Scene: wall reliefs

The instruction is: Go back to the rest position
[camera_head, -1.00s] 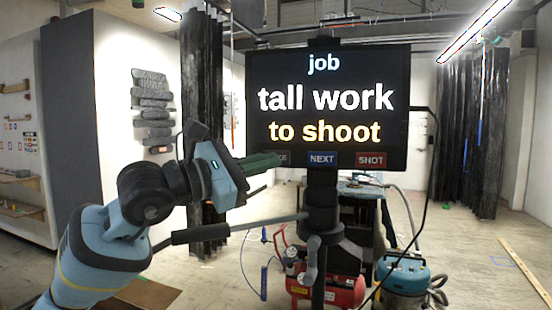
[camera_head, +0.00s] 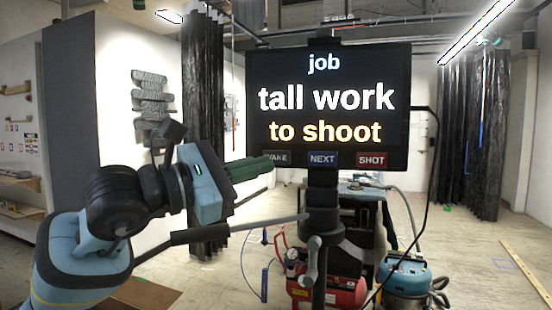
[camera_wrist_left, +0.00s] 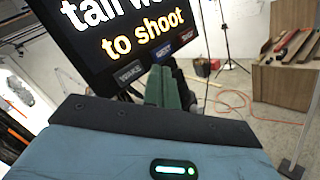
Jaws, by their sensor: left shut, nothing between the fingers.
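My left gripper (camera_head: 262,166) comes in from the left in the head view, with its green fingers shut and empty. In the left wrist view the shut green fingers (camera_wrist_left: 165,88) stand in front of the screen's lower edge. The black screen (camera_head: 328,80) reads "job tall work to shoot" and has WAKE, NEXT and SHOT buttons along its bottom. I cannot tell whether the fingers touch the screen. My right gripper is not in view.
The screen stands on a dark post (camera_head: 322,200). Behind it are a red compressor (camera_head: 340,292) and a teal vacuum (camera_head: 405,278). A black curtain (camera_head: 205,110) hangs behind my arm. Wooden boards (camera_wrist_left: 285,80) show in the wrist view. Floor at the right is mostly open.

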